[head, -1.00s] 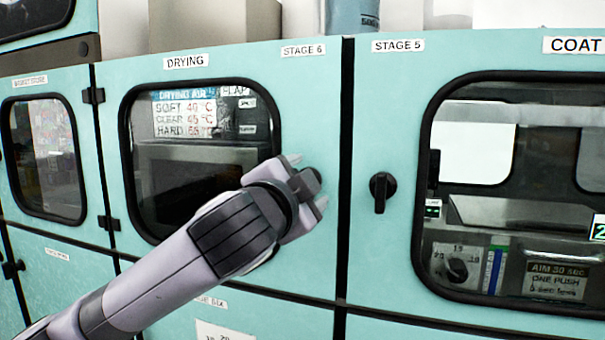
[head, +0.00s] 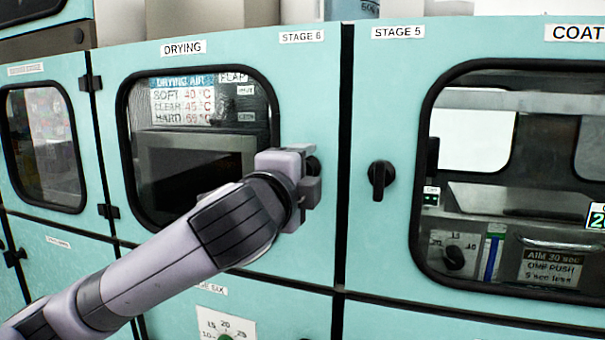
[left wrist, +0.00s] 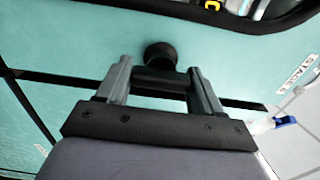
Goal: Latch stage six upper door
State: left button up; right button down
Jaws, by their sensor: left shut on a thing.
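The stage six upper door (head: 245,55) is teal, with a black-framed window and the labels DRYING and STAGE 6. It looks flush with the panels around it. Its black latch knob (head: 314,164) is at the door's right edge, partly hidden by my left gripper (head: 312,182). In the left wrist view the round knob base (left wrist: 160,56) shows just beyond the fingertips. My left gripper (left wrist: 163,84) is shut on the dark latch handle (left wrist: 160,82), which lies between its two fingers. My right gripper is not in view.
The STAGE 5 door (head: 385,90) is at the right, with its own black latch knob (head: 381,175) pointing down. A dark gap (head: 345,150) separates the two doors. Lower teal panels (head: 285,305) lie below. Boxes (head: 208,14) stand on top.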

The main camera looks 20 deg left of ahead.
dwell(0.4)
pick_arm(q)
jog(key=o, duration=1)
jog(key=shift+c, duration=0.2)
jog(key=shift+s, duration=0.1)
jog(key=s+b, duration=0.1)
jog(key=s, duration=0.6)
jog(key=shift+b, duration=0.35)
jog(key=shift+a, duration=0.1)
